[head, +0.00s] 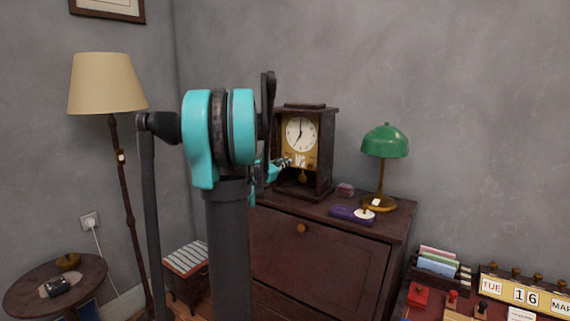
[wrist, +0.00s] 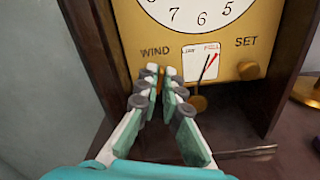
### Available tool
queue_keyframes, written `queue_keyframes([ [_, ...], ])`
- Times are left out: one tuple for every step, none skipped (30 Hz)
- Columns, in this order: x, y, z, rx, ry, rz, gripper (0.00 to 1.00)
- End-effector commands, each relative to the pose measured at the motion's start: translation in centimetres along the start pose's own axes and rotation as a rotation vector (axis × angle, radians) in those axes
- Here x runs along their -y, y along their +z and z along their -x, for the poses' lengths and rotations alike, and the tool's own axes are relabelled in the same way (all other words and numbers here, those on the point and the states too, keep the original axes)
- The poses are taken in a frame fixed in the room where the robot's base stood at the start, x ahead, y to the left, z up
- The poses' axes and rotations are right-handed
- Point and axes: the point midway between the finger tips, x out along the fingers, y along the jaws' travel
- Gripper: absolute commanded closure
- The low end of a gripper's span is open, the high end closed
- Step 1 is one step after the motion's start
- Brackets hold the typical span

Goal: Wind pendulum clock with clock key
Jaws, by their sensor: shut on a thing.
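The pendulum clock (head: 314,130) stands upright on the dark wooden cabinet, its white dial facing out. The wrist view shows its brass front plate (wrist: 220,35) with the words WIND and SET. A small gauge card (wrist: 203,62) between them has a needle leaning right, toward its red-lettered end. A round brass fitting (wrist: 249,70) sits under SET. My gripper (wrist: 159,74) is just in front of the plate under WIND, its fingers closed together. The clock key is hidden between the fingertips, and so is the WIND hole. I cannot tell whether the key is seated. The pendulum bob (wrist: 198,103) hangs right of the fingers.
The cabinet (head: 320,250) top also holds a green lamp (head: 385,142), a purple box (head: 350,213) and a small pinkish box (head: 345,189). The clock's dark side frames (wrist: 290,60) flank my gripper. A floor lamp (head: 105,85) and round table (head: 30,290) stand left.

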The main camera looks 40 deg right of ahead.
Motion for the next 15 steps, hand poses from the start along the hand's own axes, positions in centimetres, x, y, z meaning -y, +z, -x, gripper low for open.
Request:
queue_keyframes([
  [0.1,-0.01,0.03,0.0,-0.002,0.0,1.0],
  [0.1,-0.01,0.03,0.0,-0.002,0.0,1.0],
  [0.11,-0.01,0.03,0.0,-0.002,0.0,1.0],
  [0.11,-0.01,0.03,0.0,-0.002,0.0,1.0],
  [0.11,-0.01,0.03,0.0,-0.002,0.001,0.91],
  [0.11,-0.01,0.03,0.0,-0.002,0.001,0.86],
  [0.1,-0.01,0.03,0.0,-0.002,0.001,0.82],
  [0.09,-0.01,0.03,0.0,-0.002,0.001,0.79],
  [0.09,-0.01,0.03,0.0,-0.002,0.001,0.74],
  [0.08,-0.01,0.02,0.0,-0.001,0.001,0.74],
  [0.07,-0.01,0.02,0.0,-0.001,0.001,0.74],
  [0.06,-0.01,0.02,0.0,-0.001,0.002,0.74],
  [0.06,-0.01,0.02,0.0,-0.001,0.002,0.74],
  [0.06,-0.01,0.02,0.0,-0.001,0.002,0.74],
  [0.05,-0.01,0.01,0.0,-0.001,0.002,0.74],
])
